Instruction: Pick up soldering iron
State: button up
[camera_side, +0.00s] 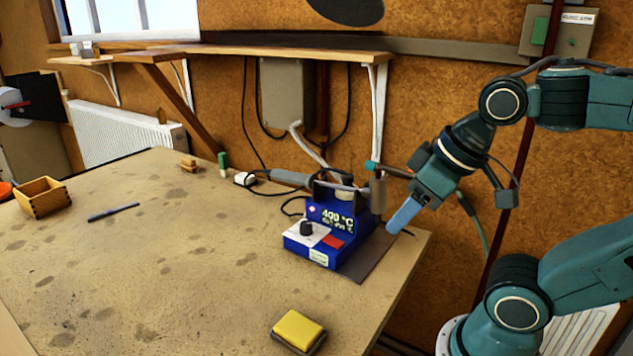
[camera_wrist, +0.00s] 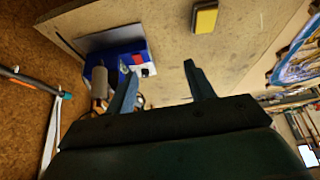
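A blue soldering station (camera_side: 325,230) stands near the right edge of the bench, its display reading about 400 °C. A grey, handle-like piece (camera_side: 290,178), apparently the soldering iron, extends left behind it, with a dark cable nearby. A grey upright cylinder (camera_side: 377,195), seemingly the holder, stands at the station's right. The wrist view shows the station (camera_wrist: 117,60) and the cylinder (camera_wrist: 100,82) beside the left finger; the iron is not clear there. My gripper (camera_side: 395,226) is right of the station, tilted down-left. In the wrist view, my gripper (camera_wrist: 160,69) is open and empty.
A yellow sponge (camera_side: 299,328) in a dark tray lies at the front edge. A shelf (camera_side: 230,54) overhangs the back. The middle of the bench (camera_side: 170,260) is clear.

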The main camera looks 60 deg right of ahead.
jog(key=shift+w, duration=0.1)
jog(key=w+d+r, duration=0.2)
jog(key=w+r, duration=0.1)
jog(key=w, duration=0.4)
jog(key=g, duration=0.1)
send_near(304, 184)
jog(key=shift+w+d+f, duration=0.3)
jog(key=shift+w+f, duration=0.25)
jog(key=shift+f, duration=0.35)
jog(key=shift+w+d+f, duration=0.25)
jog(key=shift+w+f, duration=0.25)
jog(key=shift+f, duration=0.4)
jog(key=shift+w+d+f, duration=0.3)
jog(key=shift+w+f, duration=0.25)
jog(key=shift+f, duration=0.35)
jog(key=shift+x, duration=2.6)
jog(key=shift+s, duration=0.1)
